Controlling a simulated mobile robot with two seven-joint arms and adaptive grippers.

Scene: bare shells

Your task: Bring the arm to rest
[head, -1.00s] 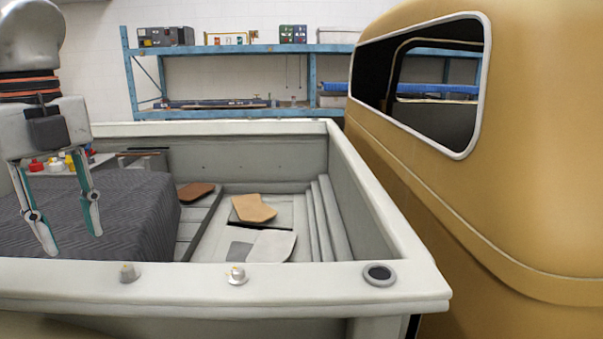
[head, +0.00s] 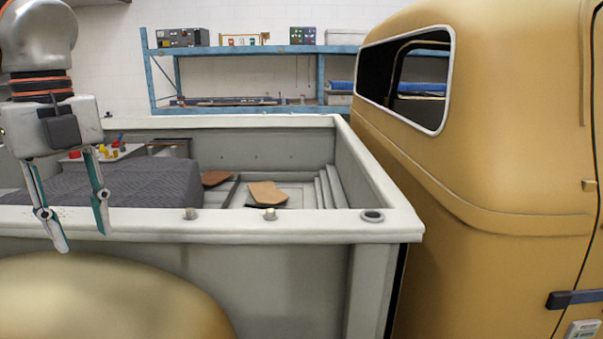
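My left gripper (head: 84,240) hangs at the left of the head view with its fingers pointing down. Its two fingers are spread apart with nothing between them. The fingertips overlap the near rim of the truck bed (head: 320,225) in the picture; I cannot tell whether they touch it. My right gripper is not in view.
A dark ribbed block (head: 140,183) lies in the truck bed, with a tan flat piece (head: 266,193) and a brown one (head: 216,177) to its right. The yellow cab (head: 500,150) fills the right side. A blue shelf (head: 240,104) stands behind. A rounded yellow fender (head: 100,300) is below.

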